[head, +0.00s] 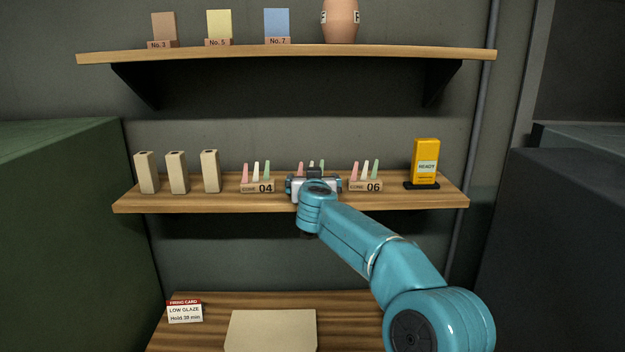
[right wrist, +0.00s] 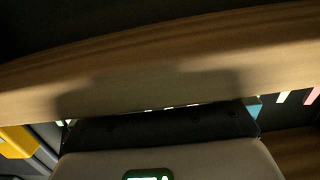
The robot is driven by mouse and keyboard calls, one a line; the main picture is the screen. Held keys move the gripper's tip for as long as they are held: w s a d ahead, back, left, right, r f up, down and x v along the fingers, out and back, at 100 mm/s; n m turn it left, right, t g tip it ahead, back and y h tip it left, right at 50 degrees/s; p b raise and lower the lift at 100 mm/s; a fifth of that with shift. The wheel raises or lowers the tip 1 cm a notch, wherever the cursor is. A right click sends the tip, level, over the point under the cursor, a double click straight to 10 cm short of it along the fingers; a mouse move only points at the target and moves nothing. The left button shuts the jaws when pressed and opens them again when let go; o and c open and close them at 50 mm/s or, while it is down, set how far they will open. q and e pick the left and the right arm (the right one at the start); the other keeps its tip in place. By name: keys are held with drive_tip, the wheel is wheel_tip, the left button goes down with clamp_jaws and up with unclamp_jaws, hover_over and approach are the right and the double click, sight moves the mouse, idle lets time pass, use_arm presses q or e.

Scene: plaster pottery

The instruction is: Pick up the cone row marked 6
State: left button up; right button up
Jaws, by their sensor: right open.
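Three cone rows stand on the middle shelf (head: 140,205) in the head view, each with pink, white and green cones on a tan base. The left row (head: 258,187) is marked 04 and the right row (head: 365,186) is marked 06. The middle row (head: 311,166) shows only its cone tops; its base and number are hidden behind my right gripper (head: 313,186). That gripper is open in front of the middle row at shelf height. I cannot tell whether it touches the row. In the right wrist view its dark housing hides most of the row. My left gripper is out of view.
Three tan posts (head: 177,172) stand at the shelf's left, and a yellow READY timer (head: 426,161) at its right. The upper shelf (head: 290,54) holds glaze tiles and a vase (head: 341,20). Below are a firing card (head: 185,311) and a pale board (head: 271,330).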

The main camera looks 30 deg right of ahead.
drive_tip(key=shift+w+a+f, duration=0.1)
drive_tip(key=shift+w, duration=0.2)
drive_tip(key=shift+c, duration=1.2)
drive_tip(key=c, duration=0.5)
drive_tip(key=shift+s, duration=0.2)
drive_tip(key=shift+c, duration=0.3)
